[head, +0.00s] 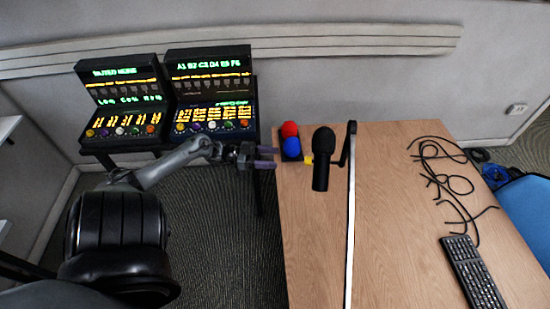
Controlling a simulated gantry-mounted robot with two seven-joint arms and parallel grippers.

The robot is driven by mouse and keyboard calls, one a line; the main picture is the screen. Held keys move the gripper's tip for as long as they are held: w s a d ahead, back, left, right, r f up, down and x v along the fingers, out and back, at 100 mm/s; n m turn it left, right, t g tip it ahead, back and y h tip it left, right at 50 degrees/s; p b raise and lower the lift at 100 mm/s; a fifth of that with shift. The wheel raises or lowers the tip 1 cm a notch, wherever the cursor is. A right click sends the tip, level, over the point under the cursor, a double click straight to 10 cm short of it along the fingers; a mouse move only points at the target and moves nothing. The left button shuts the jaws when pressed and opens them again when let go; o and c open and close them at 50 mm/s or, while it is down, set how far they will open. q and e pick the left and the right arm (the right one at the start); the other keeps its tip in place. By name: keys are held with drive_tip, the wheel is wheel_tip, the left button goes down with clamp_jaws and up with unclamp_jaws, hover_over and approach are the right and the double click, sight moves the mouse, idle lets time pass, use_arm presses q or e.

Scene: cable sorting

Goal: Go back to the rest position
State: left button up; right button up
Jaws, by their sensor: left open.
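My left gripper (265,157) is open, its two purple-grey fingers pointing right beside the left edge of the wooden table (390,220). Nothing shows between its fingers. Just to its right, a red ball-shaped top (289,129) and a blue one (292,147) sit on a small dark base at the table's far left corner. The fingers look close to this base; I cannot tell whether they touch it. My right gripper does not show.
A black microphone (322,160) stands near a long white strip (350,220) on the table. Black cables (447,182) and a keyboard (472,272) lie at the right. Two lit consoles (122,95) (210,90) stand at the back left. A blue chair (527,210) is at the right edge.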

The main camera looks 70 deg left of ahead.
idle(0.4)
use_arm(q)
drive_tip(key=w+d+f+g+y, duration=0.25)
drive_tip(key=d+f, duration=0.35)
drive_tip(key=d, duration=0.4)
drive_tip(key=w+d+f+g+y, duration=0.2)
drive_tip(key=d+f+g+y, duration=0.15)
drive_tip(key=d+f, duration=0.4)
drive_tip(key=s+d+r+n+g+y, duration=0.2)
drive_tip(key=s+d+r, duration=0.15)
drive_tip(key=d, duration=0.65)
drive_tip(key=s+d+r+n+g+p, duration=0.1)
drive_tip(key=s+d+r+g, duration=0.4)
drive_tip(key=s+d+r, duration=0.35)
wheel_tip(320, 180, up, 21)
drive_tip(key=p, duration=2.1)
drive_tip(key=shift+w+d, duration=0.2)
drive_tip(key=shift+w, duration=0.1)
